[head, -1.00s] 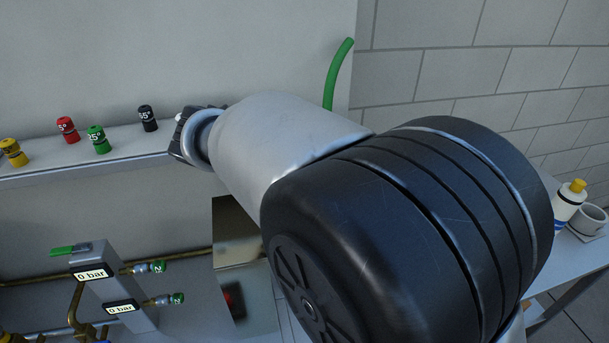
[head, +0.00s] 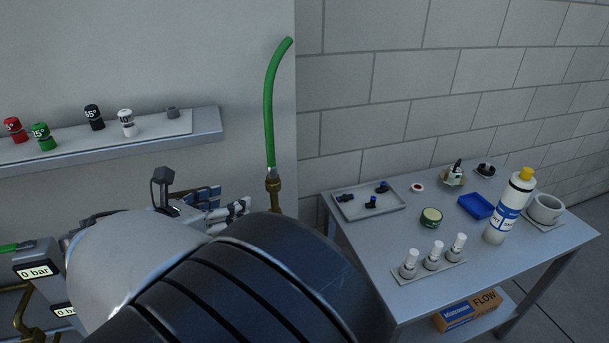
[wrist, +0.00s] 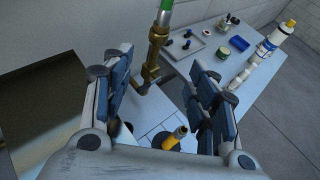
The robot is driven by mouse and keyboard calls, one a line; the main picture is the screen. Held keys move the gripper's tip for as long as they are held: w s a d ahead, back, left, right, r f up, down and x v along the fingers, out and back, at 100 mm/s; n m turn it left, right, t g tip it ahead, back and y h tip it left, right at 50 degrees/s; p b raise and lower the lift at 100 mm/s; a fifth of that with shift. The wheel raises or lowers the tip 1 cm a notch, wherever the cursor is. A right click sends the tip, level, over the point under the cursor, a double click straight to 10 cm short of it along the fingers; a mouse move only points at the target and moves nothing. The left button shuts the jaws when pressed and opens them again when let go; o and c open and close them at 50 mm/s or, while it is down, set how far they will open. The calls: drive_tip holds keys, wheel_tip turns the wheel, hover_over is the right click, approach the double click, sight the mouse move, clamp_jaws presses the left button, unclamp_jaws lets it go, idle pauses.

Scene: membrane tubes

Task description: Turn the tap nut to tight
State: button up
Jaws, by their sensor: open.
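A brass tap fitting (head: 273,186) joins the lower end of a green hose (head: 269,110) at the right edge of the wall panel. In the wrist view the brass fitting (wrist: 154,52) stands upright beyond my gripper (wrist: 162,70), with the hose end (wrist: 166,10) above it. I cannot tell which ring of the brass is the nut, nor how tight it is. My gripper is open, its blue-padded fingers spread on either side, with nothing between the pads. In the head view my gripper (head: 220,205) is left of the fitting; my arm hides the fitting's lower part.
A grey table (head: 400,285) at right holds a tray (head: 345,208), a blue dish (head: 476,206), a bottle (head: 510,207) and small vials. A shelf (head: 100,150) with coloured caps runs along the panel. A yellow-tipped object (wrist: 180,131) sits low between my fingers in the wrist view.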

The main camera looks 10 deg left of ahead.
sight(269, 186)
drive_tip(key=b+x, duration=0.3)
drive_tip(key=x, duration=1.3)
drive_tip(key=shift+w+f, duration=0.1)
drive_tip(key=shift+w, duration=0.2)
drive_tip(key=c, duration=1.1)
